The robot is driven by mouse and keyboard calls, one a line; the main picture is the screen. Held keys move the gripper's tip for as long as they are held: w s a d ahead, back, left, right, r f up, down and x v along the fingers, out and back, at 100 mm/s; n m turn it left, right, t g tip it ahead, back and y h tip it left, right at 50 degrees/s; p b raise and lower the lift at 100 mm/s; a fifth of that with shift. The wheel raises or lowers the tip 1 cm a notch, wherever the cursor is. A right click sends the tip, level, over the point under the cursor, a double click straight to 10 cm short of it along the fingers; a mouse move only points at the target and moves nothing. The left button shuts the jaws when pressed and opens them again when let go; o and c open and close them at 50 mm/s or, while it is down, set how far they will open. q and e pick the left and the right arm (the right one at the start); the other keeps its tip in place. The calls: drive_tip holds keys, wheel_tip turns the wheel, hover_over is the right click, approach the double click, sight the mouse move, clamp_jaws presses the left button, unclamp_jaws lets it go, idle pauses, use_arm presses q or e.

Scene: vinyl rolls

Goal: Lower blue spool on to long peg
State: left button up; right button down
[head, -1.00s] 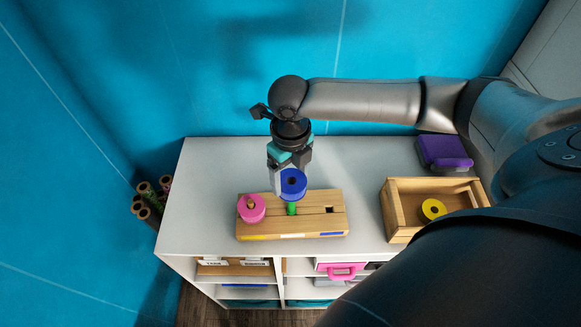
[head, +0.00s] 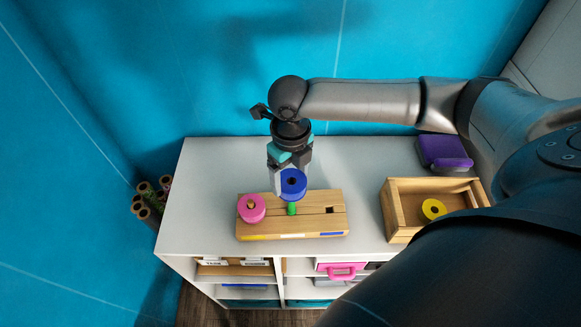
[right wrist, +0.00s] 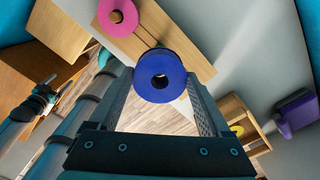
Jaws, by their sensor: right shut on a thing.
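My right gripper (head: 291,172) is shut on the blue spool (head: 293,183) and holds it over the wooden peg board (head: 268,224). In the right wrist view the spool (right wrist: 160,76) sits between the two fingers, with its hole showing. A green peg (head: 292,209) stands at the board's middle, just below the spool in the head view. The spool hides its upper part, so I cannot tell whether the peg tip is inside the hole. A pink spool (head: 251,208) sits on a peg at the board's left end.
The board's right end has a dark square hole (head: 330,210). A wooden tray (head: 392,212) with a yellow spool (head: 433,209) stands at right. A purple box (head: 444,152) is behind it. The white cabinet top (head: 205,190) is clear at left.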

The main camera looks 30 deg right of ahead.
drive_tip(key=shift+f, duration=0.15)
drive_tip(key=shift+f, duration=0.2)
drive_tip(key=shift+r, duration=0.1)
drive_tip(key=shift+r, duration=0.25)
unclamp_jaws()
idle(0.3)
drive_tip(key=shift+r, duration=0.1)
idle(0.3)
